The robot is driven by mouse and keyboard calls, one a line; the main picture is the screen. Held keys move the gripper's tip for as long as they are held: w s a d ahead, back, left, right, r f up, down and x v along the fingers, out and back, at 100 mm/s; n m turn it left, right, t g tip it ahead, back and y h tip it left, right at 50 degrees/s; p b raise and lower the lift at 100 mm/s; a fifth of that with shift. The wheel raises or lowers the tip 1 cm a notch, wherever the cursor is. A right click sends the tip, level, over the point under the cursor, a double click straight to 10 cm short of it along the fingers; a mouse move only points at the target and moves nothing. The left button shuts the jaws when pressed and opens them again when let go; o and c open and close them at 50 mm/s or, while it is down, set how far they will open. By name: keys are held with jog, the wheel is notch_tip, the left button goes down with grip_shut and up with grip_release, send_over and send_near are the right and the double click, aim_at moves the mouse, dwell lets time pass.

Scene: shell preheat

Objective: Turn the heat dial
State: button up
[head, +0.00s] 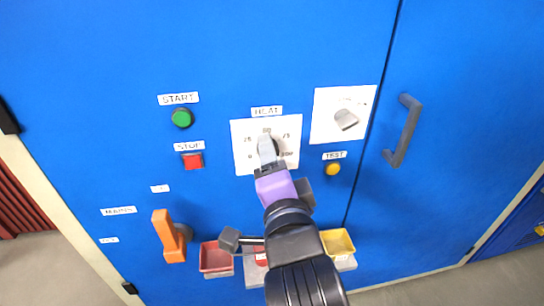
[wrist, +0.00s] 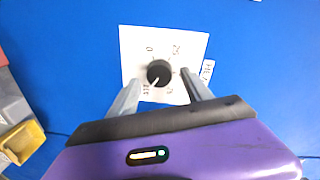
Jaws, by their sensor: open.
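The heat dial (wrist: 159,73) is a round black knob with a pale pointer line. In the wrist view the line slants down and left, toward a label that is hard to read. The dial sits on a white scale plate (head: 240,130) under a HEAT label (head: 267,111) on the blue cabinet door. My gripper (wrist: 160,79) is open, with one grey finger on each side of the dial. I cannot tell whether the fingers touch it. In the head view my gripper (head: 266,142) covers most of the dial.
Left are a green START button (head: 182,118), a red STOP button (head: 193,160) and an orange handle (head: 168,236). Right are a grey knob on a white plate (head: 346,119), a yellow TEST button (head: 333,169) and a door handle (head: 404,130). Red (head: 215,257) and yellow bins (head: 338,242) sit below.

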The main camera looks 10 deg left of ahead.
jog(key=v, duration=0.6)
jog(key=shift+s, duration=0.35)
jog(key=shift+d, duration=0.1)
